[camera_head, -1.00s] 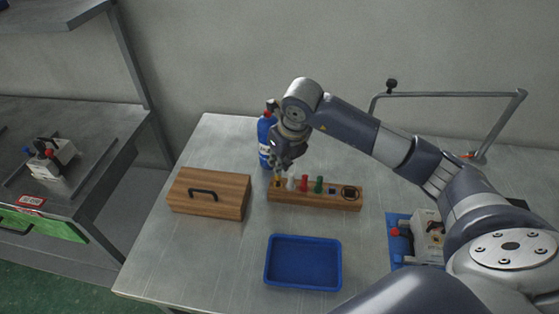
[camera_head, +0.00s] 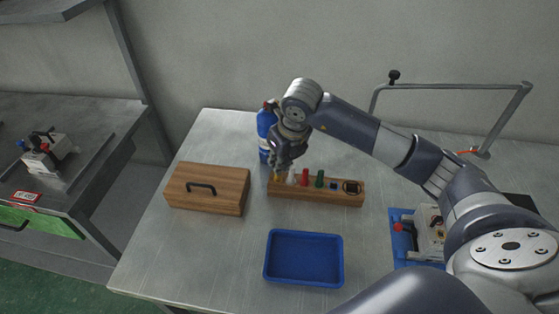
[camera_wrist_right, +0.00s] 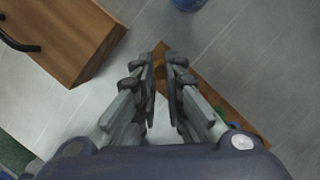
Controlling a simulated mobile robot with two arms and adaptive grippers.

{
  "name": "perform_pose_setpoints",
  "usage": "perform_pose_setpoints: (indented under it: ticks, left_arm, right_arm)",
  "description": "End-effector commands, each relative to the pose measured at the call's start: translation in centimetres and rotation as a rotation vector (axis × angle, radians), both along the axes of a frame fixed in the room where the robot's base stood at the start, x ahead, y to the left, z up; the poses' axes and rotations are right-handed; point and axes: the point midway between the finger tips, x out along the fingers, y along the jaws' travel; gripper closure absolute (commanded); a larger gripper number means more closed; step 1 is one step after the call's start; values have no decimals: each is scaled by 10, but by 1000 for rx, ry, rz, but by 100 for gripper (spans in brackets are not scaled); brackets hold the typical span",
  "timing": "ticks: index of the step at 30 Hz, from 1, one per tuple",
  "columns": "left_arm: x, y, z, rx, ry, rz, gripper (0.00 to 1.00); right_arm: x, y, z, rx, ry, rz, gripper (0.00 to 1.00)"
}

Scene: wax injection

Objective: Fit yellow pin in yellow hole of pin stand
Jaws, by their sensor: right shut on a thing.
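The wooden pin stand (camera_head: 325,196) lies on the table behind the blue tray. A white pin (camera_head: 292,176), a red pin (camera_head: 304,177) and a green pin (camera_head: 319,179) stand upright in it. My right gripper (camera_head: 281,170) is over the stand's left end, shut on the yellow pin (camera_head: 277,178), which is mostly hidden by the fingers. I cannot tell how deep the pin sits. My left gripper is not in view.
A wooden box with a black handle (camera_head: 208,188) stands left of the stand. A blue bottle (camera_head: 265,131) is close behind my right gripper. A blue tray (camera_head: 304,258) lies in front. A blue-based device (camera_head: 428,235) is at the right.

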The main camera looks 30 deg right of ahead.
Motion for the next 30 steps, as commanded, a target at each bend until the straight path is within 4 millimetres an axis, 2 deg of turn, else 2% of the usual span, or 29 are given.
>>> perform_pose_setpoints:
  ticks: [6,7,10,22,26,30]
  left_arm:
    - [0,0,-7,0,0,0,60]
    - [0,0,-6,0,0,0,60]
    - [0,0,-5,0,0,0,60]
    - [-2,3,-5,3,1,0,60]
    - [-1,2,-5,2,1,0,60]
    - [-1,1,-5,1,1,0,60]
  right_arm:
    - [0,0,-7,0,0,0,100]
    - [0,0,-6,0,0,0,88]
    - [0,0,-5,0,0,0,66]
    - [-1,-1,-1,-1,-1,0,66]
    - [-5,-2,16,0,-4,-1,66]
    - [-13,-2,45,0,-6,1,66]
